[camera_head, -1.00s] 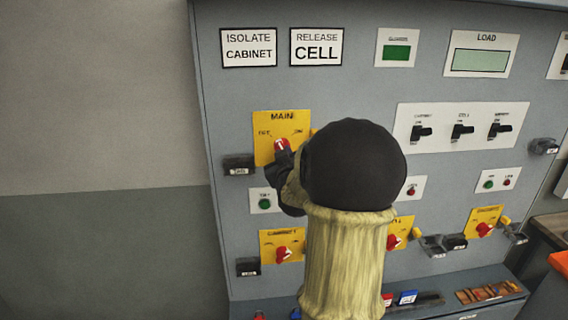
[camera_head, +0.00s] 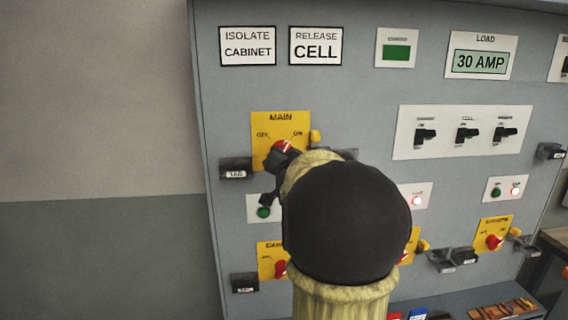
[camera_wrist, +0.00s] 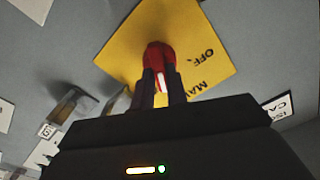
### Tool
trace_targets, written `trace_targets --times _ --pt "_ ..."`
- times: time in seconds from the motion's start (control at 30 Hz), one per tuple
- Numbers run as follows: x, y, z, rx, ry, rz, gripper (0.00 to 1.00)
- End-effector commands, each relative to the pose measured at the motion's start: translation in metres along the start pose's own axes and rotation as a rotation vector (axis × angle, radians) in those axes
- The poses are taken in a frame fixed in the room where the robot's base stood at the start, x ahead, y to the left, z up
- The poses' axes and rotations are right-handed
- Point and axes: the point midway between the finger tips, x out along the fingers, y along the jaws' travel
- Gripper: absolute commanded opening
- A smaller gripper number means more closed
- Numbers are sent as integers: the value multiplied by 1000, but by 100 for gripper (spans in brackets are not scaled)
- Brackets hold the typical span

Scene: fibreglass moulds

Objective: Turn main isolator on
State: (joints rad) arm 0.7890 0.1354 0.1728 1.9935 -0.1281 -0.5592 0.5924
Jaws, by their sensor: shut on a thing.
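The main isolator is a red rotary knob (camera_head: 281,147) on a yellow plate (camera_head: 270,125) marked MAIN, with OFF at left and ON at right. My gripper (camera_head: 277,158) is shut on the knob, its dark fingers on the knob's lower side in the head view. In the wrist view the red knob (camera_wrist: 159,58) sits between the two fingers (camera_wrist: 160,85), with its white pointer mark showing. The knob's pointer leans toward the ON side in the head view. My arm hides part of the panel below and right of the plate.
The load display (camera_head: 481,62) reads 30 AMP. Red lamps (camera_head: 417,201) are lit at the right. Three black switches (camera_head: 467,134) sit on a white plate. Other yellow isolators (camera_head: 493,234) and grey tag holders (camera_head: 236,168) stick out nearby. The wall at left is bare.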

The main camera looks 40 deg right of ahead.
Motion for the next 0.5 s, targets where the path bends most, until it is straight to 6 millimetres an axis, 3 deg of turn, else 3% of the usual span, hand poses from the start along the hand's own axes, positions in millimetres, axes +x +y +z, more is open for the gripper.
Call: trace_targets --times 0.2,0.5 --pt "0 2 3 164 -2 1 0" --pt "0 2 2 279 -4 3 0"
